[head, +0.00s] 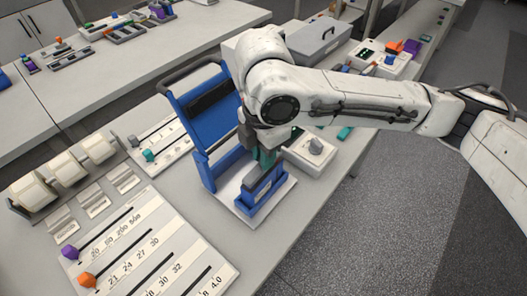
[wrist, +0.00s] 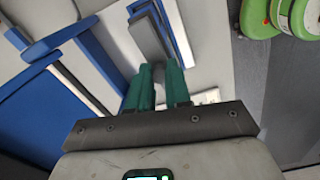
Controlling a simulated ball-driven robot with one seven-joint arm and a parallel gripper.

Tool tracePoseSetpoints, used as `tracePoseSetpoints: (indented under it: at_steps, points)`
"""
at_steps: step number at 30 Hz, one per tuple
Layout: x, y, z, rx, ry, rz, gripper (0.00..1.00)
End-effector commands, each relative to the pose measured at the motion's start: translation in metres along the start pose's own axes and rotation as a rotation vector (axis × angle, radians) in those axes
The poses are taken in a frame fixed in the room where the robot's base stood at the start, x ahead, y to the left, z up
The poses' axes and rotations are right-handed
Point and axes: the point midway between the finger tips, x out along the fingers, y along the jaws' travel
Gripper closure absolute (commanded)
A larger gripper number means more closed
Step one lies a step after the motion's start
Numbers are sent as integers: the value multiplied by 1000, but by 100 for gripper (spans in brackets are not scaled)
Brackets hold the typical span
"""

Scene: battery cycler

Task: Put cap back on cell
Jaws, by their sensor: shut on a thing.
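My gripper (head: 264,160) has green fingers and points down at the low blue block (head: 262,196) on the front of the blue stand. The wrist view shows the two fingers (wrist: 160,72) close together, shut on a narrow grey piece (wrist: 159,94), probably the cap. Most of this piece is hidden by the fingers. Past the fingertips is a dark grey bar (wrist: 148,40) beside blue and white edges. I cannot tell whether the held piece touches the block. No cell can be clearly made out.
The blue stand's tall back panel (head: 206,104) rises close to the left of my gripper. A white box with a grey knob (head: 316,146) stands close on the right. A labelled slider board (head: 150,250) lies front left. A grey case (head: 318,40) stands behind.

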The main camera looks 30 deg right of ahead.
Motion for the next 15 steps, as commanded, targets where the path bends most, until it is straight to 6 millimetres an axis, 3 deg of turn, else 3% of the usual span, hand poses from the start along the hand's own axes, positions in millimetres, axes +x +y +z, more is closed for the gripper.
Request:
tracePoseSetpoints:
  at_steps: [15]
  points:
    - [7, 0, 0, 0, 0, -1, 100]
